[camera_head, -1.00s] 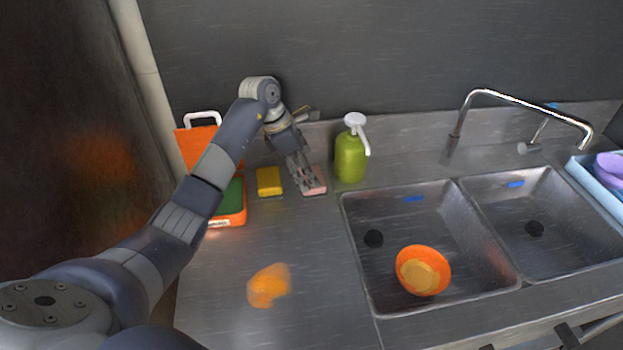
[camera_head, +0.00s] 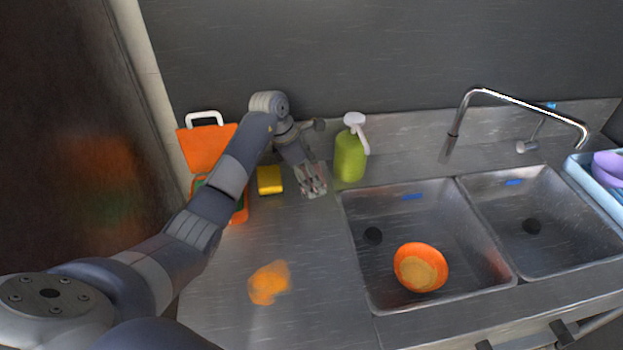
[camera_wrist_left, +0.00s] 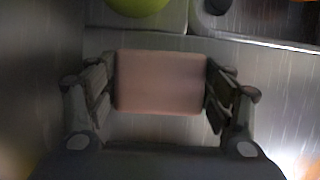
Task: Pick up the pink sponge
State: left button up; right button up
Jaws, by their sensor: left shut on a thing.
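The pink sponge (camera_wrist_left: 161,82) sits between the two fingers of my left gripper (camera_wrist_left: 160,90) in the left wrist view, with a finger pressed against each side. In the head view my left gripper (camera_head: 313,186) is over the counter, between the yellow sponge and the green bottle, and it hides most of the pink sponge. Whether the sponge touches the counter is not clear. My right gripper is not in view.
A yellow sponge (camera_head: 270,180) lies left of my gripper, and a green soap bottle (camera_head: 350,158) stands close on its right. Orange boards (camera_head: 206,148) stand further left. A double sink (camera_head: 428,248) holds an orange bowl (camera_head: 421,267). An orange stain (camera_head: 268,283) marks the front counter.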

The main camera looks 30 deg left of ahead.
pick_arm(q)
jog(key=shift+r, duration=0.25)
jog(key=r, duration=0.1)
jog(key=b, duration=0.1)
jog(key=r+b, duration=0.1)
jog(key=shift+s+d+r, duration=0.25)
jog(key=shift+d+r, duration=0.1)
jog(key=s+d+b, duration=0.1)
jog(key=s+d, duration=0.2)
jog(key=s+d+r+b, duration=0.1)
jog(key=s+d, duration=0.2)
jog(key=d, duration=0.1)
jog(key=s+d+b, duration=0.1)
jog(key=s+d, duration=0.1)
jog(key=d, duration=0.2)
jog(key=shift+s+r, duration=0.25)
jog(key=shift+s, duration=0.15)
jog(key=shift+s+d+r, duration=0.1)
jog(key=shift+s+d, duration=0.25)
jog(key=shift+d, duration=0.1)
jog(key=shift+o, duration=1.4)
jog(key=c, duration=0.4)
jog(key=shift+o, duration=0.2)
